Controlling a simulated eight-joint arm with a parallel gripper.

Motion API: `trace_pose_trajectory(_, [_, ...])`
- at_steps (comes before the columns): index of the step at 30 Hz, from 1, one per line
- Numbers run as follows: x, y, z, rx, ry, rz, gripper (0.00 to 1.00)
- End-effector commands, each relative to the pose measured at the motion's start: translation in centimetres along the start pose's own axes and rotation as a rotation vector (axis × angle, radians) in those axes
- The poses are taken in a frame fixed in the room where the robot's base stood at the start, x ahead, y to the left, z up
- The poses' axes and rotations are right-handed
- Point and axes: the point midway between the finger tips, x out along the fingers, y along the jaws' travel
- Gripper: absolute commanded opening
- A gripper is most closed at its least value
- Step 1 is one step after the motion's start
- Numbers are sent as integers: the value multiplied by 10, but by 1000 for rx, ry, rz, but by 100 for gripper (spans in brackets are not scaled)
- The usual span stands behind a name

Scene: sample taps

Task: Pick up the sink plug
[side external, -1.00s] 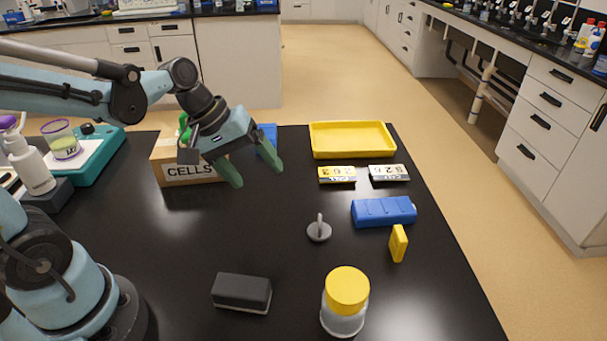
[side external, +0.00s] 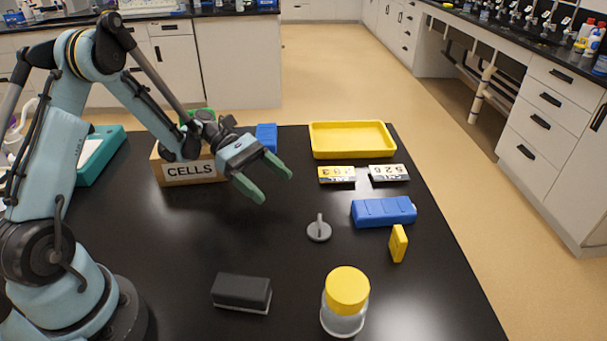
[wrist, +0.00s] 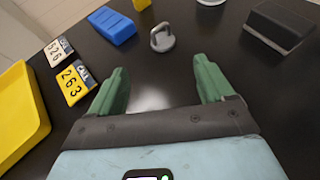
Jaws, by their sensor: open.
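The sink plug (side external: 319,231) is a small grey disc with an upright handle. It stands on the black table, right of and nearer the camera than my gripper in the side view. My gripper (side external: 277,182) has green fingers, is open and empty, and hangs above the table in front of the CELLS box. In the wrist view, the sink plug (wrist: 162,38) lies ahead of my spread fingers (wrist: 162,84), near the top middle and apart from them.
A blue case (side external: 384,211), a yellow block (side external: 398,243), a yellow-lidded jar (side external: 346,300) and a black eraser (side external: 241,292) stand around the plug. Two number plates (side external: 337,174) and a yellow tray (side external: 352,139) are behind. The CELLS box (side external: 190,170) is at left.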

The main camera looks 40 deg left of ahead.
Motion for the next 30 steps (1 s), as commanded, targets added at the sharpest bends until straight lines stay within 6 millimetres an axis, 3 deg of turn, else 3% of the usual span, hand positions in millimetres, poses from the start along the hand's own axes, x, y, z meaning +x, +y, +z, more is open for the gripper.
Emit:
trace_pose_trajectory(5, [14, -1, -2, -14, -15, -7, 81])
trace_pose_trajectory(12, [54, -2, -2, -12, -13, -8, 81])
trace_pose_trajectory(20, [73, -2, -2, -13, -12, -4, 81])
trace_pose_trajectory(30, [116, -4, -3, -12, -12, -5, 81])
